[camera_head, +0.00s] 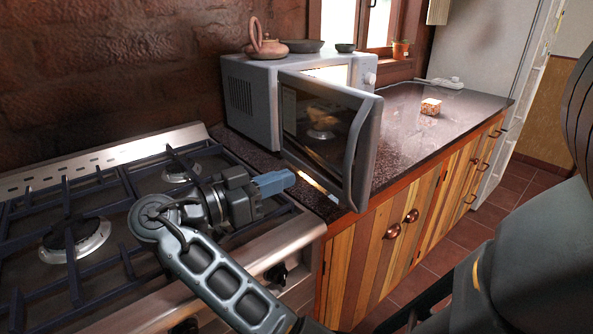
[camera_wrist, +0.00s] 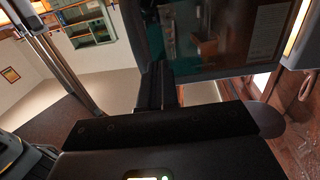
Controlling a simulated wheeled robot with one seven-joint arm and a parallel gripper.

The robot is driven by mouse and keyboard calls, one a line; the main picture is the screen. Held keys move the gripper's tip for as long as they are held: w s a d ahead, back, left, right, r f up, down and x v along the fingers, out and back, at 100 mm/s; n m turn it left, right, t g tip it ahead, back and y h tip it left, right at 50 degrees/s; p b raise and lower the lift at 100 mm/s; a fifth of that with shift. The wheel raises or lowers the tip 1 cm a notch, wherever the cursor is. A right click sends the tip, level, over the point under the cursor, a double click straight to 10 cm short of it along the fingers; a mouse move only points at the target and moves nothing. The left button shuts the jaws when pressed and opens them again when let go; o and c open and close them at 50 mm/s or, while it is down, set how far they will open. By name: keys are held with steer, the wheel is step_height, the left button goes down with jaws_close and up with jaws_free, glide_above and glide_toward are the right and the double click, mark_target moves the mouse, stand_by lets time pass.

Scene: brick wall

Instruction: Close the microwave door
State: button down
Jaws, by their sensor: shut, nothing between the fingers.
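The microwave (camera_head: 250,105) stands on the dark counter against the brick wall. Its door (camera_head: 325,130) is open and swung out towards the counter's front edge, with its dark glass and curved handle (camera_head: 360,150) showing. My gripper (camera_head: 290,179) is shut and empty. In the head view it is left of the door, over the edge of the stove, with its tip pointing at the door's lower part. In the wrist view the door's dark panel (camera_wrist: 215,40) fills the top, just beyond my gripper (camera_wrist: 157,75). I cannot tell if they touch.
The gas stove (camera_head: 75,235) with raised grates lies under my arm. A teapot (camera_head: 265,42) and bowls sit on the microwave. A small patterned block (camera_head: 431,106) is on the counter, which is otherwise mostly clear to the right. Wooden cabinets (camera_head: 385,235) are below.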

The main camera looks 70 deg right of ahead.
steer(key=p+x, duration=0.3)
steer(key=x, duration=1)
